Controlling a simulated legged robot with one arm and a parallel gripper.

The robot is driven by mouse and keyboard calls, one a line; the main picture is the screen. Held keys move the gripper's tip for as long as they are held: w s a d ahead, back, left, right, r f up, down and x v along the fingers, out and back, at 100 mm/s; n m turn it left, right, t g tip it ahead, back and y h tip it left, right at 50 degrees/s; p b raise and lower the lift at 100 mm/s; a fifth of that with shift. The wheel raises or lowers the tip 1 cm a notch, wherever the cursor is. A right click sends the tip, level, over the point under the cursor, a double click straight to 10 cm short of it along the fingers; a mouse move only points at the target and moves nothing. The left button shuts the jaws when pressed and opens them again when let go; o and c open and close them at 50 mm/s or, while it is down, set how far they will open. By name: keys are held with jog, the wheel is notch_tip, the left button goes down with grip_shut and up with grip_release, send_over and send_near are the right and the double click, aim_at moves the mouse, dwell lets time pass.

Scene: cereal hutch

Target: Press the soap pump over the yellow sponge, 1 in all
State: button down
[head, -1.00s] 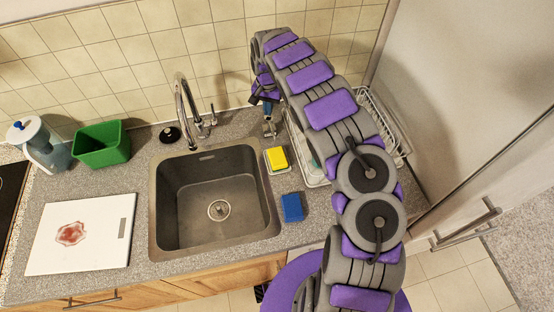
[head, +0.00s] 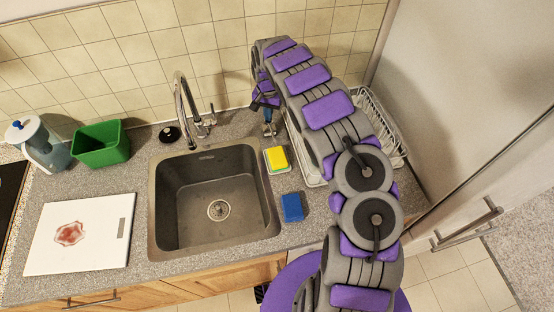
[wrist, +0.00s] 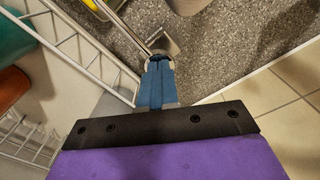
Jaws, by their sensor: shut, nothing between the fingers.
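The yellow sponge (head: 277,157) lies on a small pale dish right of the sink's back corner. Its yellow edge also shows at the top of the wrist view (wrist: 91,4). My gripper (head: 267,119) is behind the sponge, pointing down, with its blue fingers shut and empty. In the wrist view the closed fingertips (wrist: 157,63) are at or just over a shiny metal piece (wrist: 166,44), which seems to be part of the soap pump. Whether they touch it, and whether it is pressed down, I cannot tell. The fingers hide much of the pump.
A white wire dish rack (head: 385,125) stands close on the right, partly behind my arm. The sink (head: 215,195) with its tall tap (head: 181,105) is on the left. A blue sponge (head: 292,207) lies in front of the yellow one. The tiled wall is close behind my gripper.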

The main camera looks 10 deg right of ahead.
jog(key=shift+r, duration=0.15)
jog(key=shift+r+p, duration=0.4)
jog(key=shift+r, duration=1.1)
jog(key=shift+r, duration=0.1)
jog(key=shift+r+p, duration=0.7)
jog(key=shift+r, duration=2.2)
